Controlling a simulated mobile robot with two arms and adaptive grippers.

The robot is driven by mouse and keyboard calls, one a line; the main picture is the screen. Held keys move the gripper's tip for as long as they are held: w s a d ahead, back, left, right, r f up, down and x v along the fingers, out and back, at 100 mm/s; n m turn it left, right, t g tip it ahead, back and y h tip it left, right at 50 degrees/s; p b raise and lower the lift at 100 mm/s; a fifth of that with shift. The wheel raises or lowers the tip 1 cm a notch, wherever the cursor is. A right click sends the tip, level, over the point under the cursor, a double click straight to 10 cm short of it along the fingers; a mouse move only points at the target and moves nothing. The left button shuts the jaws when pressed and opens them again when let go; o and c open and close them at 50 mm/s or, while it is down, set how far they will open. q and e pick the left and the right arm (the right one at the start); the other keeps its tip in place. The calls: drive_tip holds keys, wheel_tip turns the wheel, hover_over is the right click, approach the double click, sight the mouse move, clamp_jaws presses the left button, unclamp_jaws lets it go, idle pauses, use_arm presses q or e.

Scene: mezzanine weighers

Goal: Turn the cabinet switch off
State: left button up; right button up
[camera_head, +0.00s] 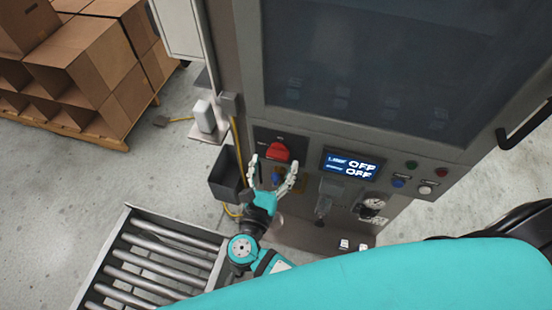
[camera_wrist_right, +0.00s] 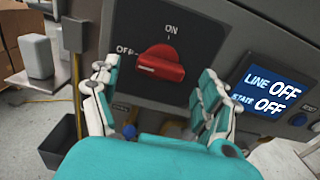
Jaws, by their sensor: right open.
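The cabinet switch is a red rotary knob (camera_head: 279,151) on a dark plate on the front of the grey cabinet. In the right wrist view the red knob (camera_wrist_right: 160,66) lies roughly level, with its left end by the OFF label (camera_wrist_right: 124,50); the ON label (camera_wrist_right: 171,29) is above it. The cabinet's blue display (camera_head: 351,165) reads OFF on both lines. My right gripper (camera_head: 274,166) is open just in front of and below the knob, a finger to each side. I see no clear contact with the knob. My left gripper is out of view.
Buttons (camera_head: 398,182) and a gauge (camera_head: 374,204) sit right of the switch. A dark bin (camera_head: 225,178) hangs at the cabinet's left side. A roller conveyor (camera_head: 165,241) stands at lower left, and cardboard boxes (camera_head: 90,60) on a pallet stand at upper left.

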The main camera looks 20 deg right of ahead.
drive_tip(key=v, duration=0.9)
drive_tip(key=shift+s+a, duration=0.25)
drive_tip(key=shift+s, duration=0.05)
